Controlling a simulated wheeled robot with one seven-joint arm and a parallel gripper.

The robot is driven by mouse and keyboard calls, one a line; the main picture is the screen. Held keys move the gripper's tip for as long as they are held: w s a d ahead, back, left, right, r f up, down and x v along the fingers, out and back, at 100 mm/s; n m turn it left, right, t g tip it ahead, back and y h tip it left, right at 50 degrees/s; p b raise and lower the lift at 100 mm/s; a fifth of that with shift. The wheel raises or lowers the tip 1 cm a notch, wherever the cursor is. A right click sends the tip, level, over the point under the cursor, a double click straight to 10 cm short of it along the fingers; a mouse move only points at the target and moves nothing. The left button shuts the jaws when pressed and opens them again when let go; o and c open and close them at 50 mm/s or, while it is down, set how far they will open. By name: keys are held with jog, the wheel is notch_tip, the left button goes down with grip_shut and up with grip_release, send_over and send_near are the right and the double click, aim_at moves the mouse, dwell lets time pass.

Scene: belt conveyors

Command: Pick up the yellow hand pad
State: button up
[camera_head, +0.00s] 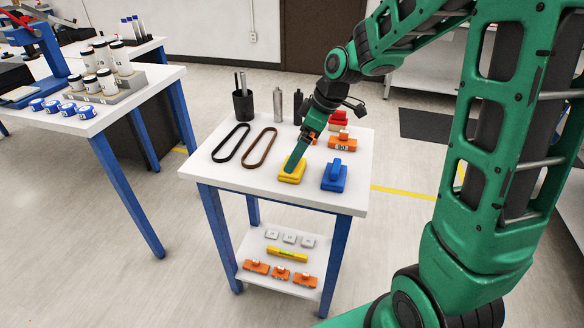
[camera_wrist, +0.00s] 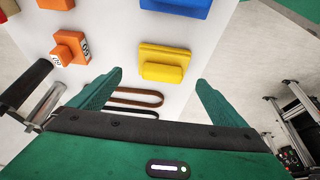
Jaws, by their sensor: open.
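The yellow hand pad (camera_head: 292,172) lies on the white tabletop near its front edge, left of a blue hand pad (camera_head: 334,176). In the wrist view the yellow hand pad (camera_wrist: 163,63) shows just beyond and between my fingertips. My gripper (camera_head: 291,163) is directly over the pad in the head view and hides part of it. In the wrist view my gripper (camera_wrist: 159,80) has its two green fingers wide apart with nothing between them. Whether a finger touches the pad cannot be told.
Brown belt (camera_head: 259,148) and black belt (camera_head: 231,142) lie left of the pad. Orange blocks (camera_head: 342,142), a black cup (camera_head: 243,106) and cylinders stand behind. The lower shelf (camera_head: 262,280) holds small parts. Another table (camera_head: 50,118) stands left.

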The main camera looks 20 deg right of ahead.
aim_at(295, 178)
jog(key=x, duration=0.5)
jog(key=shift+s+f, duration=0.1)
jog(key=shift+s, duration=0.2)
jog(key=c, duration=1.2)
jog(key=shift+o, duration=0.2)
